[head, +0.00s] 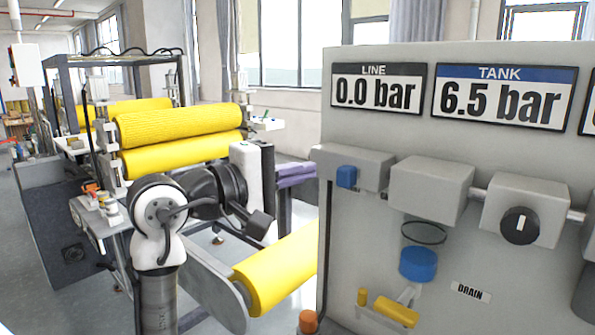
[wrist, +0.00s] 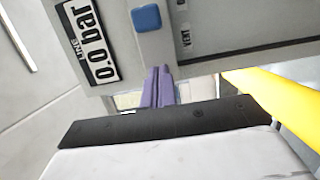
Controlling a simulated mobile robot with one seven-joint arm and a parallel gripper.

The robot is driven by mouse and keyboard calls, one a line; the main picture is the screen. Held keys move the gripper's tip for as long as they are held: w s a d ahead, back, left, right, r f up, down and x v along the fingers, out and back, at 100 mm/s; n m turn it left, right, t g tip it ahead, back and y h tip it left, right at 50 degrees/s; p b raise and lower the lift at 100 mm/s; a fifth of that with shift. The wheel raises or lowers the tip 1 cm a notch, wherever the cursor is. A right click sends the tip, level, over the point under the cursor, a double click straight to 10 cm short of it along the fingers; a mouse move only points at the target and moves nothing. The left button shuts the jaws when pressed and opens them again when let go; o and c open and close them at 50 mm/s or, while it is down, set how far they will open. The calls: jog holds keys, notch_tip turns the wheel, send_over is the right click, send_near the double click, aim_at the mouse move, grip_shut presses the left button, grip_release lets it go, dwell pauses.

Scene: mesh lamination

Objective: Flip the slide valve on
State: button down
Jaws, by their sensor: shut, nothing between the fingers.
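The slide valve is a grey block (head: 368,165) with a blue slider (head: 346,176) on its front, under the LINE display (head: 377,89), which reads 0.0 bar. The blue slider also shows in the wrist view (wrist: 147,18), near a partly visible VENT label (wrist: 184,38). My gripper (head: 312,172) has purple fingers, seen at the left edge of the panel in the head view. In the wrist view the fingers (wrist: 158,75) are together and empty, pointing toward the panel below the blue slider. A gap shows between them and the slider; I cannot tell its depth.
The grey panel (head: 450,150) also bears a TANK display (head: 505,92) at 6.5 bar, a black round knob (head: 520,226), a blue-ended bowl (head: 418,263) and a yellow drain lever (head: 396,312). Yellow rollers (head: 180,122) stand behind my arm; a lower yellow roll (head: 278,268) lies near the panel.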

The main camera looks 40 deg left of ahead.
jog(key=b+v, duration=0.2)
jog(key=v, duration=0.8)
jog(key=shift+a, duration=0.15)
jog(key=shift+w, duration=0.1)
